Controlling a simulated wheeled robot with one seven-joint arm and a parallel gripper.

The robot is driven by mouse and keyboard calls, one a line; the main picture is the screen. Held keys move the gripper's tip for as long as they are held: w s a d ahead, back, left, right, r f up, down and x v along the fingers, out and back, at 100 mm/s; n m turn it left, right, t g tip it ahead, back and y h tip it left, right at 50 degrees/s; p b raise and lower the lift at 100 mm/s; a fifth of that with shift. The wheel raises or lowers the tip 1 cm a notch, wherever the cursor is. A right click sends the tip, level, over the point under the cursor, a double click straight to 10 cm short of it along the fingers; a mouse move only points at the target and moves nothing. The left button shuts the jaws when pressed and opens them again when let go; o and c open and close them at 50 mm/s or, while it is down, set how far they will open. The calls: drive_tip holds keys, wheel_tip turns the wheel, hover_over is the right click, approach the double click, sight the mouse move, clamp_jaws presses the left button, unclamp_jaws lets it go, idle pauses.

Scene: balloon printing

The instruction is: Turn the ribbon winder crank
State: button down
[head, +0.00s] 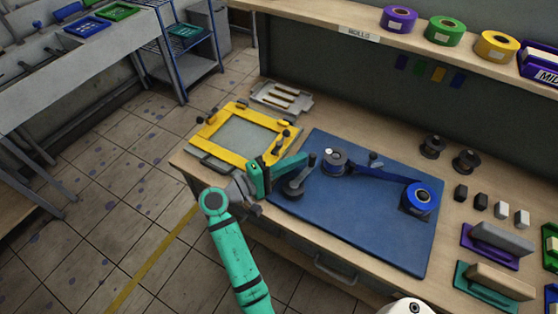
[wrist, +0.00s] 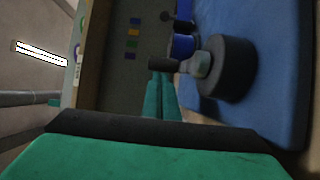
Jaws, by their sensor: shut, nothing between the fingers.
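The ribbon winder sits on a blue mat (head: 350,215). Its crank (head: 293,188) is a dark round disc at the mat's left end, with an arm rising to a dark knob (head: 311,159). A blue ribbon runs from a metal-topped spool (head: 334,160) to a blue roll (head: 419,199). My teal gripper (head: 288,168) is at the mat's left edge, beside the crank. In the wrist view the crank's dark disc (wrist: 228,68) is right of my gripper (wrist: 160,80). Its fingers are together and empty, with their tips close to a dark handle end (wrist: 162,64). Whether they touch it is unclear.
A yellow frame (head: 242,135) lies left of the mat, with a grey tray (head: 281,98) behind it. Dark spools (head: 433,147) and small blocks (head: 480,201) stand to the right. A shelf (head: 370,33) with coloured rolls overhangs the back.

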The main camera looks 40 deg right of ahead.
drive_tip(key=shift+s+d, duration=0.75)
drive_tip(key=shift+s, duration=0.15)
idle(0.4)
